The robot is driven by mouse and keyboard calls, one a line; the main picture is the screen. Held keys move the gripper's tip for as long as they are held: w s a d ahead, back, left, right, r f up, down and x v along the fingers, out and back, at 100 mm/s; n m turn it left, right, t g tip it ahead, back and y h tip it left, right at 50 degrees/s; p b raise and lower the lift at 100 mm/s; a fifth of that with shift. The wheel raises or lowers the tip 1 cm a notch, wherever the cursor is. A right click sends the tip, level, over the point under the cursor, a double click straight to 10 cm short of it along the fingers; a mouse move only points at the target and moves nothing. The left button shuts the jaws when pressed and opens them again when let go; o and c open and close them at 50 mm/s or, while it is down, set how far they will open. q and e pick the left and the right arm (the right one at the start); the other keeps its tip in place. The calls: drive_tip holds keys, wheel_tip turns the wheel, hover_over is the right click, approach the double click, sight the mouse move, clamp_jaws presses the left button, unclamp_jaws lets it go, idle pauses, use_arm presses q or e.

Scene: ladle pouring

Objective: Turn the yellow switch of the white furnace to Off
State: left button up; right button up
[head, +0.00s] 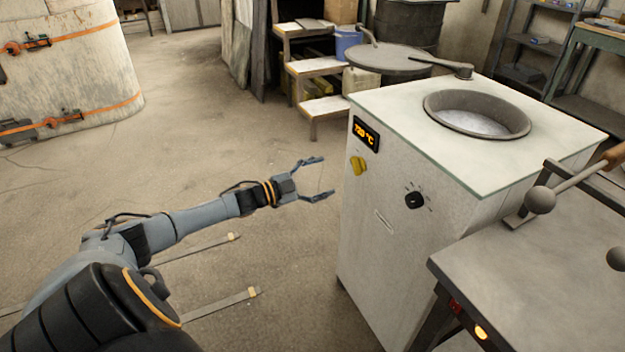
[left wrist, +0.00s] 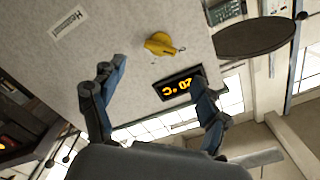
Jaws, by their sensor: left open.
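The white furnace (head: 395,230) stands right of centre in the head view, with a round opening of molten metal (head: 477,121) in its top. Its yellow switch (head: 358,165) is on the front panel, below the lit display (head: 366,133). In the left wrist view the yellow switch (left wrist: 160,44) shows ahead of the fingers, beside the display (left wrist: 180,84). The picture there is turned over. My left gripper (head: 322,178) is open and empty, left of the furnace front and apart from the switch. My right gripper is not in view.
A black knob (head: 414,200) sits on the furnace front, right of the yellow switch. A grey metal table (head: 540,265) with a long-handled tool (head: 540,200) stands at the right. The round furnace lid (head: 390,60) is swung behind the furnace. The floor on the left is mostly clear.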

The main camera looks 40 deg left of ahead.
use_arm(q)
drive_tip(key=shift+v, duration=1.35)
